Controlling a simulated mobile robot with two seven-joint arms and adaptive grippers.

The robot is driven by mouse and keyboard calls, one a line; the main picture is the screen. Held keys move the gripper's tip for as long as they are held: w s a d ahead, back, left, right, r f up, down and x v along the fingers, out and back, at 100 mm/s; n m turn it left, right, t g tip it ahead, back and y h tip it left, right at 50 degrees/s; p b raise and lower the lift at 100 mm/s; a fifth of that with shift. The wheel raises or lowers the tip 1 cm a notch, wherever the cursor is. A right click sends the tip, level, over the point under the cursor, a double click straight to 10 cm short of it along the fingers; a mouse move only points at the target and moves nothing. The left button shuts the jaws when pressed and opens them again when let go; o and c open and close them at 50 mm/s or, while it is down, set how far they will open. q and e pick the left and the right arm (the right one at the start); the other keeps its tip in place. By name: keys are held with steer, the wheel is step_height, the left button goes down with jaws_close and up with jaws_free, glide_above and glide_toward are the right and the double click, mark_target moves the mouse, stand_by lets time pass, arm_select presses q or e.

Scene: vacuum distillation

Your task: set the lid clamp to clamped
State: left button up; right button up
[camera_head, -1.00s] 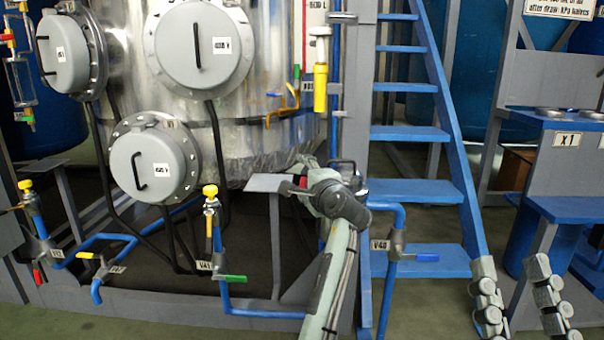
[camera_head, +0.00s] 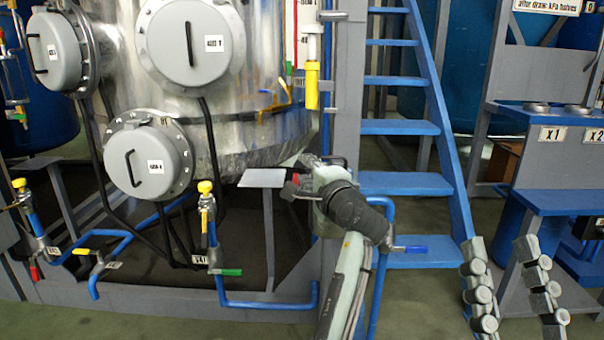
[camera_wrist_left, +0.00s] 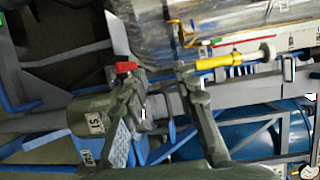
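The lid clamp cannot be singled out with certainty. A small red handle (camera_head: 295,180) sits at the right end of a flat grey plate (camera_head: 262,178) in the head view. Contact with the handle cannot be told.
A steel vessel (camera_head: 262,140) with grey round covers stands behind, left of the gripper. A yellow tube (camera_head: 312,86) hangs above it. Blue stairs (camera_head: 400,185) rise to the right.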

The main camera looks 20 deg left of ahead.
arm_select(q)
steer(key=shift+s+d+f, duration=0.1)
steer(key=shift+s+f, duration=0.15)
steer(key=shift+s, duration=0.05)
steer(key=shift+p, duration=0.35)
steer(key=shift+f, duration=0.1)
